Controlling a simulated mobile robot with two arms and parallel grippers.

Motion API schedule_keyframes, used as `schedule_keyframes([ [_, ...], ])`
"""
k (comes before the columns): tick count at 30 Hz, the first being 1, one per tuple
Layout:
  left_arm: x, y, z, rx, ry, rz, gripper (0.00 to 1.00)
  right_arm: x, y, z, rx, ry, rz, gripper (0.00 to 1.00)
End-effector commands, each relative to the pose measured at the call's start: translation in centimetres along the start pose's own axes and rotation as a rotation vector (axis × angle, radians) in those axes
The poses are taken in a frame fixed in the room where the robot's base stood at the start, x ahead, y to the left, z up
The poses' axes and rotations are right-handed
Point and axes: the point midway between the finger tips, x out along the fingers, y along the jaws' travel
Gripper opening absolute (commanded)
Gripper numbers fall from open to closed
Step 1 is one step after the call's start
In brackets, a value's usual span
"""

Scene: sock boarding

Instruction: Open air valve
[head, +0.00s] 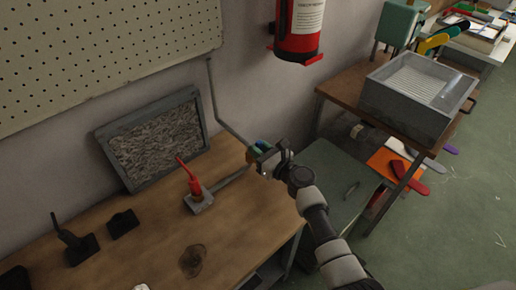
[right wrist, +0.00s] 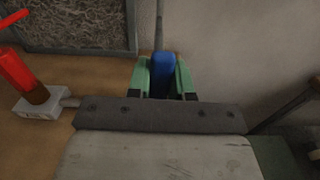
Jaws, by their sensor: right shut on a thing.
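The air valve has a blue handle (right wrist: 163,72) at the lower end of a thin grey pipe (head: 227,124) that runs down the wall. My right gripper (right wrist: 163,80) is shut on the blue handle, with one green finger on each side of it. In the head view my right gripper (head: 262,150) is at the right rear edge of the wooden table, and it hides most of the valve. The valve body is hidden behind the gripper. My left gripper is not in view.
A red upright tool on a metal base (head: 199,201) stands left of my right gripper on the wooden table (head: 150,240). A grey framed panel (head: 157,139) leans on the wall. A red fire extinguisher (head: 299,30) hangs above. A grey bin (head: 415,95) sits on the right-hand table.

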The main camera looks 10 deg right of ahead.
Motion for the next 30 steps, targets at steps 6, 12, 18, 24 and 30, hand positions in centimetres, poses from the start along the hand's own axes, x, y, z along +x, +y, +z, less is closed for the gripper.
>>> schedule_keyframes([
  [6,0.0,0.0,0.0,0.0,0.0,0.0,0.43,-0.1,0.0,-0.2,0.011,0.002,-0.001,0.0],
  [12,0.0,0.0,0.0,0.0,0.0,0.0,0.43,-0.1,0.0,-0.1,0.011,0.001,-0.002,0.33],
  [18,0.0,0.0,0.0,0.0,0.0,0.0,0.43,0.0,0.0,-0.1,0.007,0.001,-0.002,0.47],
  [24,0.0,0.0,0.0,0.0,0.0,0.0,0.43,-0.2,0.0,-0.1,0.006,0.0,-0.002,0.47],
  [30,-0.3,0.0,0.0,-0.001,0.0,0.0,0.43,-2.9,-0.1,-0.1,0.004,0.002,-0.003,0.47],
])
